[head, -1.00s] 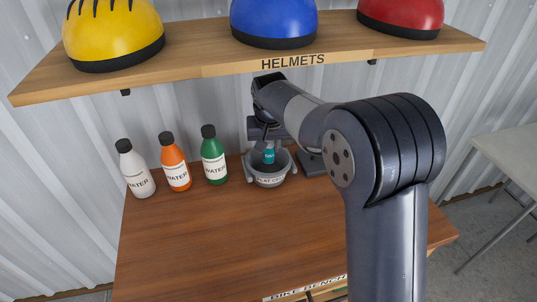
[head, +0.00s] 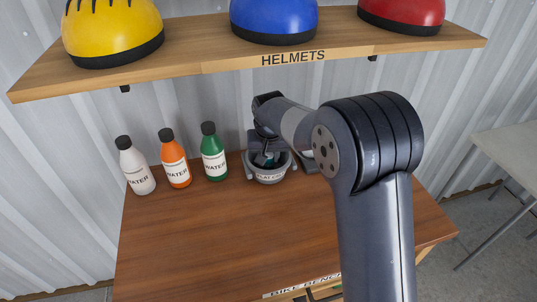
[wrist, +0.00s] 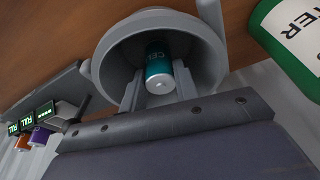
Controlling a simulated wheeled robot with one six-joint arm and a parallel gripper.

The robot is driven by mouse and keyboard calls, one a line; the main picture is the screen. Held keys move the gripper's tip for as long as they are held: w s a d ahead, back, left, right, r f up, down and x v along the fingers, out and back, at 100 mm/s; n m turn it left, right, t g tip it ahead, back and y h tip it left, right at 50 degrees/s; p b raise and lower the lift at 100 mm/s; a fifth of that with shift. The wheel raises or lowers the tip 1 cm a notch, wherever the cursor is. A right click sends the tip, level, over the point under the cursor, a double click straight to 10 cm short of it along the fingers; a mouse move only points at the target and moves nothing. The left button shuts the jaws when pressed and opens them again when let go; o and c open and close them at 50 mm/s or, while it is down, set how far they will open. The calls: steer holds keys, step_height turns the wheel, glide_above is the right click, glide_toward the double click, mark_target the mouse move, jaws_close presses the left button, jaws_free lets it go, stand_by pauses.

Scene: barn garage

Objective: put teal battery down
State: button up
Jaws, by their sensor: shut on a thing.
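The teal battery (wrist: 158,62) is between the two fingers of my gripper (wrist: 158,88) in the wrist view, with its silver end toward the camera. The gripper is shut on it. The battery is inside the mouth of a grey round bowl (wrist: 112,50); I cannot tell whether it touches the bottom. In the head view the bowl (head: 268,178) stands at the back of the wooden bench, its front label partly readable as "FLAT CE…". My gripper (head: 266,158) reaches down into it, and only a little of the battery (head: 260,161) shows.
White (head: 136,167), orange (head: 175,160) and green (head: 213,153) water bottles stand left of the bowl. The helmet shelf (head: 190,72) hangs above. A dark device with "FULL" displays (wrist: 45,110) and orange and purple cells lies beside the bowl. The bench front (head: 210,240) is clear.

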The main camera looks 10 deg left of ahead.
steer(key=o, duration=1.1)
steer(key=shift+c, duration=0.2)
steer(key=v, duration=0.8)
steer(key=shift+r, duration=0.35)
steer(key=shift+w+f, duration=0.1)
steer(key=x, duration=0.8)
steer(key=shift+f, duration=0.3)
steer(key=shift+r+p, duration=0.6)
steer(key=shift+r, duration=0.15)
steer(key=shift+s+r+b, duration=0.3)
steer(key=shift+r+b, duration=0.1)
steer(key=shift+r, duration=0.05)
